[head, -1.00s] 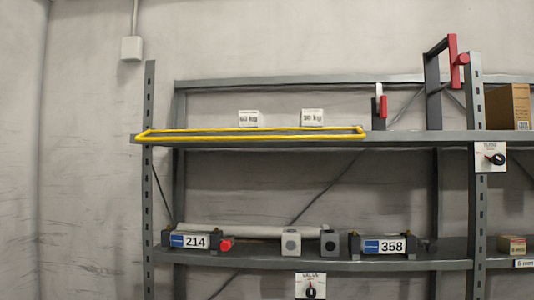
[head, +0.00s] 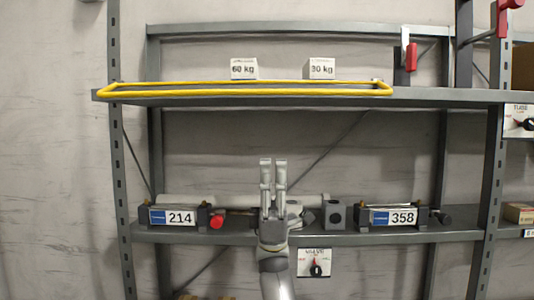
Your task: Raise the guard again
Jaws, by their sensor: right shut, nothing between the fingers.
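The guard, a yellow bar frame (head: 245,93), lies roughly level along the front of the upper shelf (head: 440,95). Two white blocks marked 60 kg (head: 243,69) and 30 kg (head: 319,69) show just behind it. A red handle (head: 411,57) on a dark post stands past the guard's right end. My right gripper (head: 273,165) points up in front of the lower shelf, its fingers shut and empty. It appears below the guard in the picture, apart from it, and hides part of the lower shelf's contents. My left gripper is not in view.
The lower shelf (head: 340,238) holds units labelled 214 (head: 180,217) and 358 (head: 393,218), a red knob (head: 217,222), a pale tube (head: 185,200) and a grey block (head: 334,215). A valve switch (head: 316,265) hangs below. The space between shelves is mostly clear.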

